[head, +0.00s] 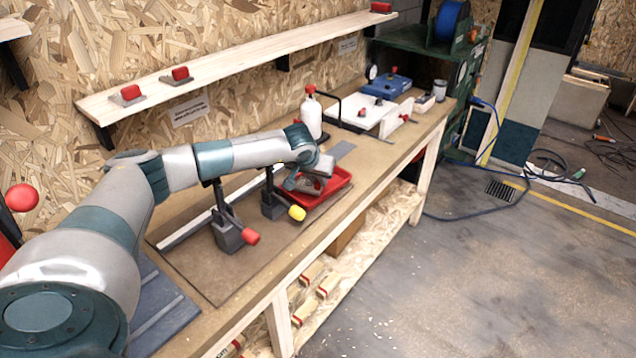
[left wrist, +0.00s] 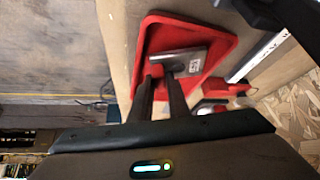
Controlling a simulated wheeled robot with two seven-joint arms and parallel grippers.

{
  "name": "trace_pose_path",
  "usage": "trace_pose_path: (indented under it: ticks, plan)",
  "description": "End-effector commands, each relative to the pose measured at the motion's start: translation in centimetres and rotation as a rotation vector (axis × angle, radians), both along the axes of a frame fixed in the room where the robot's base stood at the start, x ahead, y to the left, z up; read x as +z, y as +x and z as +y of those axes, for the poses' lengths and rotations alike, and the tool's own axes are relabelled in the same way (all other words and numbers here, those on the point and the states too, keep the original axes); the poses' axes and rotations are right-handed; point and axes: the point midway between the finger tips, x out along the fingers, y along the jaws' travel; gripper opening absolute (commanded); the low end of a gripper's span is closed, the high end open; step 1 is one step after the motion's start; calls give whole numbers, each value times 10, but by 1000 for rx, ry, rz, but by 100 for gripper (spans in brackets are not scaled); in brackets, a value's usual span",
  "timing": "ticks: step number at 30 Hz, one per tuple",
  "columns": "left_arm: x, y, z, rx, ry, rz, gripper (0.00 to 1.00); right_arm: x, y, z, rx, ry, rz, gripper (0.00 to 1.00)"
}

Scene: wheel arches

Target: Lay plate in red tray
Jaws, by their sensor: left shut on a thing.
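The red tray (head: 343,184) lies on the workbench beyond the toggle clamps, and it also fills the upper middle of the left wrist view (left wrist: 222,48). The plate (left wrist: 182,58) is a flat grey metal piece with a small white label. In the left wrist view it appears over the tray's floor; whether it touches the floor I cannot tell. My right gripper is not in view.
Two dark clamps, one with a red handle (head: 250,236) and one with a yellow handle (head: 297,213), stand close to the tray. A white bottle (head: 311,117) stands behind it. A shelf (head: 240,62) runs along the wall above. The bench front edge is close to the tray.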

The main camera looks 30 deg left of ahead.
Motion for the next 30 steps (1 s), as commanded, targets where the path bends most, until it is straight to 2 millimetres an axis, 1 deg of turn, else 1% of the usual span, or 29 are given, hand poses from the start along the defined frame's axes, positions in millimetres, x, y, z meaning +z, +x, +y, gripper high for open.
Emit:
trace_pose_path:
  ticks: [1,3,6,17,18,30]
  plan:
    - [-4,0,0,1,-1,3,0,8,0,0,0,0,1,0]
    - [-12,0,0,0,-1,3,0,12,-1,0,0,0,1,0]
    - [-19,0,-1,-1,-1,0,0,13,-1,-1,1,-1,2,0]
    - [-23,0,0,-1,-1,-1,0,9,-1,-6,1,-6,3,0]
    - [-22,0,0,-1,-1,0,22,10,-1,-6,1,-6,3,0]
    - [-20,0,0,-1,-1,0,23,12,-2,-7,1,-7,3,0]
